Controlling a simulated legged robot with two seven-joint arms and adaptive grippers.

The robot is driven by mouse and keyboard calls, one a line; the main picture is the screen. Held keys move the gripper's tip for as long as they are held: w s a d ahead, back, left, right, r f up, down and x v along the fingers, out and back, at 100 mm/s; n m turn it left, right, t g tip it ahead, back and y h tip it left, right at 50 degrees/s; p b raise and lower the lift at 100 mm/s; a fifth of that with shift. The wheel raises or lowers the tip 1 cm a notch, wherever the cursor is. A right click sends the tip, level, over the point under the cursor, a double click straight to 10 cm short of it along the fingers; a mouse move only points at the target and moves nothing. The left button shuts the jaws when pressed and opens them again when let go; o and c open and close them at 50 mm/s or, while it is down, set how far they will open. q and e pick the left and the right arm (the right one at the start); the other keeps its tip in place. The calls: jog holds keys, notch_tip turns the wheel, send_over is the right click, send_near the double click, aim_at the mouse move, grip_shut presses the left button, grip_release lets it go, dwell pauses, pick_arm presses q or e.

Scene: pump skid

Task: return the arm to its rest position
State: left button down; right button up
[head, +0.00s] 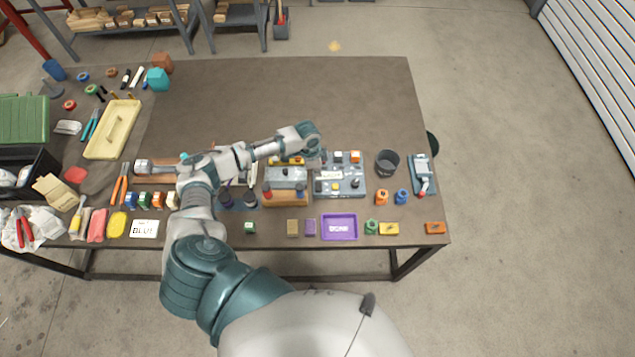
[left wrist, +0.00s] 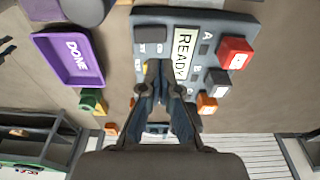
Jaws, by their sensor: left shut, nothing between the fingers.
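My left arm crosses the workbench (head: 300,95) in the head view. Its gripper (head: 317,162) is over the grey panel (head: 351,190), partly hidden by my wrist. In the left wrist view my gripper (left wrist: 163,78) points at the same panel (left wrist: 207,24), which carries a READY label and the letters A and B. The fingers are shut with nothing between them. Whether the fingertips touch the panel I cannot tell. A red block (left wrist: 237,52), a black block (left wrist: 217,81) and an orange block (left wrist: 207,104) sit along its edge. My right gripper is not in view.
A purple DONE tray (head: 339,240) lies near the front edge, and a dark cup (head: 387,162) stands right of the panel. A yellow tray (head: 97,151), tools and small parts crowd the left side. The bench's back middle is clear.

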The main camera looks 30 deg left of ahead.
pick_arm(q)
jog(key=shift+r, duration=0.55)
jog(key=shift+d+f, duration=0.1)
